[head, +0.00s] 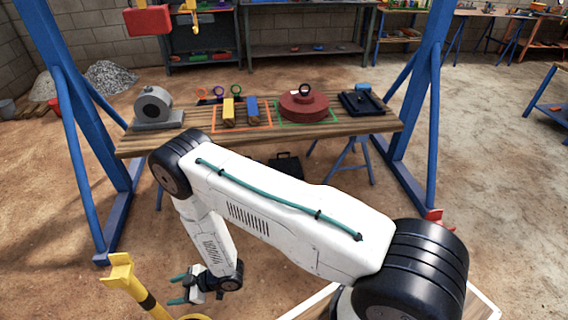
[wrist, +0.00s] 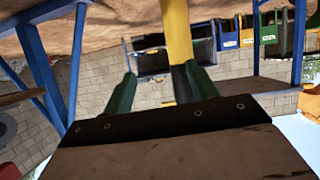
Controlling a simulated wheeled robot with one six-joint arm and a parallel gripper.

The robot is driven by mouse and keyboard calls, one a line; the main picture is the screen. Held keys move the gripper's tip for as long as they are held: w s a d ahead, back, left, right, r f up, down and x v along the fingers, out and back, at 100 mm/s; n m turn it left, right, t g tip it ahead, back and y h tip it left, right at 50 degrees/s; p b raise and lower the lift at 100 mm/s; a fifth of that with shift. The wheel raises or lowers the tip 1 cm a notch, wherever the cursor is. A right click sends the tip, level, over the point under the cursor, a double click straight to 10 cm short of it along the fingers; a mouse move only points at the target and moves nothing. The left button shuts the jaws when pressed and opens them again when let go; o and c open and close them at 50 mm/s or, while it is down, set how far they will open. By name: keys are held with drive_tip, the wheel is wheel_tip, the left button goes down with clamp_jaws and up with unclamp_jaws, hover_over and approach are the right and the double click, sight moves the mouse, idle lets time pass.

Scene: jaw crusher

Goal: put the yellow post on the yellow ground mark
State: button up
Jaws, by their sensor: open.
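The yellow post (head: 138,287) with a black band stands at the bottom left of the head view, a forked bracket on its top. Its foot is cut off by the frame edge. My gripper (head: 175,290) is just right of the post, its teal fingers apart and pointing at it. In the wrist view the post (wrist: 178,30) shows beyond the open fingers (wrist: 160,82), nearer the right one. I cannot tell whether they touch. A yellow curved strip (head: 195,317) shows at the bottom edge; I cannot tell whether it is the ground mark or the post's base.
A wooden workbench (head: 270,134) with a grey bearing block, coloured blocks and a red disc stands beyond my arm. Blue gantry legs (head: 76,150) rise on both sides. A red hoist block (head: 148,20) hangs at upper left. Open dirt floor lies on the right.

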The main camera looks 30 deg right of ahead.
drive_tip(key=w+d+r+m+t+h, duration=0.1)
drive_tip(key=w+d+r+h, duration=0.25)
drive_tip(key=w+r, duration=0.5)
drive_tip(key=w+d+r+m+t+h, duration=0.15)
drive_tip(key=w+d+r, duration=0.35)
drive_tip(key=r, duration=0.6)
drive_tip(key=d+r+m+h, duration=0.25)
drive_tip(key=d+r, duration=0.35)
drive_tip(key=r, duration=0.4)
drive_tip(key=d+r+m+h, duration=0.1)
drive_tip(key=d+r+h, duration=0.2)
drive_tip(key=d+r, duration=0.55)
drive_tip(key=s+d+r+m+g+h, duration=0.15)
drive_tip(key=s+d+r, duration=0.25)
drive_tip(key=s+r, duration=0.4)
drive_tip(key=s+d+r+m+g+h, duration=0.1)
drive_tip(key=s+d+r+m+g, duration=0.15)
drive_tip(key=s+d+r, duration=0.4)
drive_tip(key=s+r+m+g, duration=0.1)
drive_tip(key=s+r, duration=0.2)
drive_tip(key=s, duration=0.9)
drive_tip(key=s+r+m+g, duration=0.2)
drive_tip(key=s+r, duration=0.1)
drive_tip(key=s, duration=0.9)
drive_tip(key=shift+d+y, duration=0.35)
drive_tip(key=shift+y, duration=0.05)
drive_tip(key=shift+s, duration=0.1)
